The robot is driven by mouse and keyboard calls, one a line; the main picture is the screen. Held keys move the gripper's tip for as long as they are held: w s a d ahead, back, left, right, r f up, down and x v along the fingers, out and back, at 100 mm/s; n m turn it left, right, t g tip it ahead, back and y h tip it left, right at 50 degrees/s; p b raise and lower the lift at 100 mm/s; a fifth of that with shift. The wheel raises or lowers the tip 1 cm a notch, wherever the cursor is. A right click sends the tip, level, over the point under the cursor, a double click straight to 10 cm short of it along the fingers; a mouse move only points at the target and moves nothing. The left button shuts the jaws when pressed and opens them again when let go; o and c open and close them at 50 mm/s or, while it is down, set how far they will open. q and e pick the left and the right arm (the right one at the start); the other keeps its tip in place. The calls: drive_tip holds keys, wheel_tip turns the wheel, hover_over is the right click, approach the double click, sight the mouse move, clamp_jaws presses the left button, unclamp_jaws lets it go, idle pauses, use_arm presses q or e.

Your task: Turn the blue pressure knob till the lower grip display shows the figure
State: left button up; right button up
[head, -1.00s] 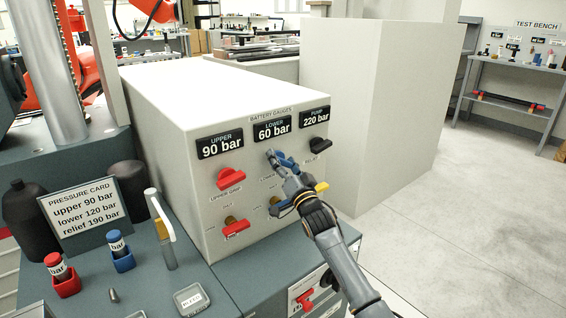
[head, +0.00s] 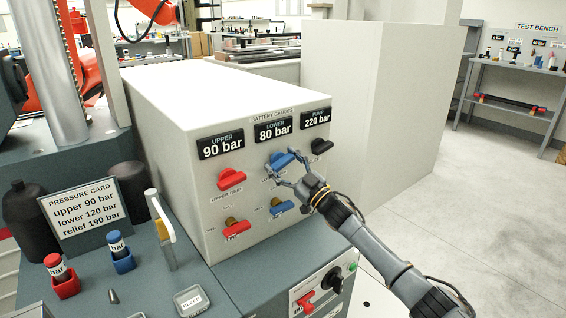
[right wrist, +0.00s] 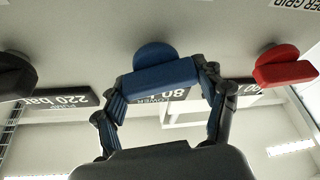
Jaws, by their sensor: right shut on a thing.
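The blue pressure knob (head: 279,161) is on the panel's front, below the lower grip display (head: 272,130), which reads 80 bar. My right gripper (head: 281,166) is at the knob, with its fingers on either side of the bar. In the right wrist view the fingers (right wrist: 157,85) are shut on the two ends of the blue bar (right wrist: 155,75). The pressure card (head: 83,216) reads upper 90 bar, lower 120 bar, relief 190 bar. My left gripper is not in view.
The upper display (head: 220,144) reads 90 bar and the pump display (head: 315,117) 220 bar. A red knob (head: 231,179) is left of the blue one, a black relief knob (head: 321,146) right. A lower blue valve handle (head: 283,207) lies just under my fingers.

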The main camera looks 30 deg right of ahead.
drive_tip(key=shift+n+y, duration=0.4)
drive_tip(key=shift+n, duration=0.3)
drive_tip(key=n, duration=0.2)
drive_tip(key=n+g+y, duration=0.1)
drive_tip(key=shift+n+g+y, duration=0.3)
drive_tip(key=shift+n, duration=0.1)
drive_tip(key=shift+n+g+y+p, duration=0.3)
drive_tip(key=shift+n+p, duration=0.15)
drive_tip(key=shift+n, duration=0.75)
drive_tip(key=n+g+p, duration=0.1)
drive_tip(key=n, duration=0.2)
drive_tip(key=shift+a+y, duration=0.1)
drive_tip(key=shift+y, duration=0.3)
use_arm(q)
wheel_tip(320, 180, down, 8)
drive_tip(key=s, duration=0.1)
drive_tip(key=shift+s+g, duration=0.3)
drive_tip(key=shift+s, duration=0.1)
use_arm(e)
drive_tip(key=shift+f+n+g, duration=0.15)
drive_tip(key=shift+n+g, duration=0.45)
drive_tip(key=shift+n, duration=0.5)
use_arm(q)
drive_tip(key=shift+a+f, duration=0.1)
use_arm(e)
drive_tip(key=o, duration=1.2)
drive_tip(key=shift+c, duration=0.2)
